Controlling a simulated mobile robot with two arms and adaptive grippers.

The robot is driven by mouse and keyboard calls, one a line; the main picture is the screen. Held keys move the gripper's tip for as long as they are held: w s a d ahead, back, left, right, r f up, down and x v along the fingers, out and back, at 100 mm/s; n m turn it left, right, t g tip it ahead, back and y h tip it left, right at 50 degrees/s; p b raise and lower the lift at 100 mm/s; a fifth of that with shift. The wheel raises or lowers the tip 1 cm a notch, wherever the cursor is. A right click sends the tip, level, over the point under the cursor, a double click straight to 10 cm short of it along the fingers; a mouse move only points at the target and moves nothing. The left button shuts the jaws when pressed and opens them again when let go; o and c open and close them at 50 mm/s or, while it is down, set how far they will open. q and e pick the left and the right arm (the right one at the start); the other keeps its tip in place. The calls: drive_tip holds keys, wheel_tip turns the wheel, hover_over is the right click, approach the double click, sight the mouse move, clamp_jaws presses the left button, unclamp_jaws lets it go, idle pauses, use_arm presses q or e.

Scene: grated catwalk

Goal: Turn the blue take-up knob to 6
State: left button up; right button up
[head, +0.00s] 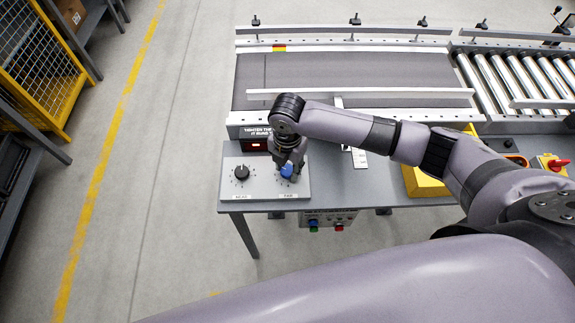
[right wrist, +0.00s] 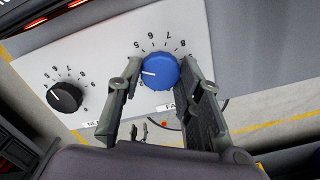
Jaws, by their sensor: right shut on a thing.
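The blue knob (head: 287,172) is on the right of a light grey panel (head: 264,191) at the near left of the conveyor table. My right gripper (head: 288,163) reaches down over it. In the right wrist view the blue knob (right wrist: 161,73) sits between the two fingers of my right gripper (right wrist: 163,68), which is shut on it. Its white pointer line points to the left in that view, below the visible 5. The left finger hides the dial mark there. My left gripper is not in view.
A black knob (head: 242,172) with its own dial stands left of the blue one. A red-lit display (head: 256,146) is behind the panel. A conveyor belt (head: 350,78) runs behind. A yellow box (head: 422,182) is to the right. Floor is clear at the left.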

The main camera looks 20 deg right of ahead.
drive_tip(key=shift+r+m+p, duration=0.2)
drive_tip(key=shift+m+p, duration=0.4)
drive_tip(key=shift+p, duration=0.2)
drive_tip(key=m+p, duration=0.5)
drive_tip(key=shift+s, duration=0.1)
drive_tip(key=m+p, duration=0.3)
drive_tip(key=shift+m+p, duration=0.3)
drive_tip(key=shift+m, duration=0.1)
drive_tip(key=shift+f+m+p, duration=0.15)
drive_tip(key=shift+m+p, duration=0.35)
drive_tip(key=shift+m, duration=0.3)
drive_tip(key=o, duration=1.2)
